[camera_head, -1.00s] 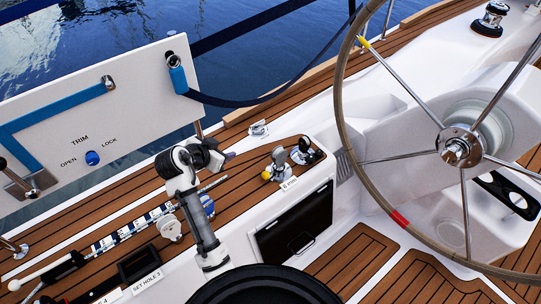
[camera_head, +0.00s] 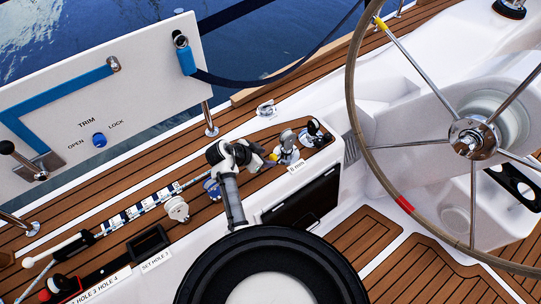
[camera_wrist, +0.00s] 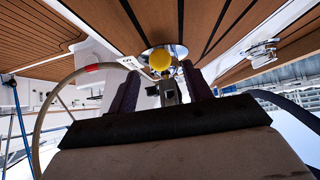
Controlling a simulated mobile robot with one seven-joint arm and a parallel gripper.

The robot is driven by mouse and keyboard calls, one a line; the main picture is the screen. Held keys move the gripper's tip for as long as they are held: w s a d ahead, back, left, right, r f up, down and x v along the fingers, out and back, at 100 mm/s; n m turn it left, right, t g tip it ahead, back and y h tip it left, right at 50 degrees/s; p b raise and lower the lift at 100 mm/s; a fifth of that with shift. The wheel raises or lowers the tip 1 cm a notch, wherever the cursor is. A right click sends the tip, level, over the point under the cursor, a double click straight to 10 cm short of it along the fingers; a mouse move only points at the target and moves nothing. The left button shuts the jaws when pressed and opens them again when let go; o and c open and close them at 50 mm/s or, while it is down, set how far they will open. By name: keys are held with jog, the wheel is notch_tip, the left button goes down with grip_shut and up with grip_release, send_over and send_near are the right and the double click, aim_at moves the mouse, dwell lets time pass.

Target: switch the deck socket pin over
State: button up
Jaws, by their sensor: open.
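A yellow ball knob (camera_wrist: 160,59) on a metal stem stands at a chrome deck fitting. In the wrist view it shows between and just beyond my two dark fingers. My gripper (camera_wrist: 160,92) is open, with one finger on each side of the stem; I cannot tell whether either touches. In the head view my gripper (camera_head: 265,158) reaches in from the left to the yellow knob (camera_head: 274,157), which is mostly hidden. A chrome fitting (camera_head: 287,141) and a dark-topped fitting (camera_head: 314,130) stand to its right, behind a small label. Which socket holds the pin is not clear.
The steering wheel (camera_head: 402,203) rises at the right. A white TRIM panel (camera_head: 150,85) stands at the left. A striped rod (camera_head: 135,211), a winch-like fitting (camera_head: 176,208) and a dark tray (camera_head: 149,243) lie left of my arm. A chrome cleat (camera_head: 265,109) sits behind.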

aim_at(271, 157)
jog(key=shift+x, duration=1.85)
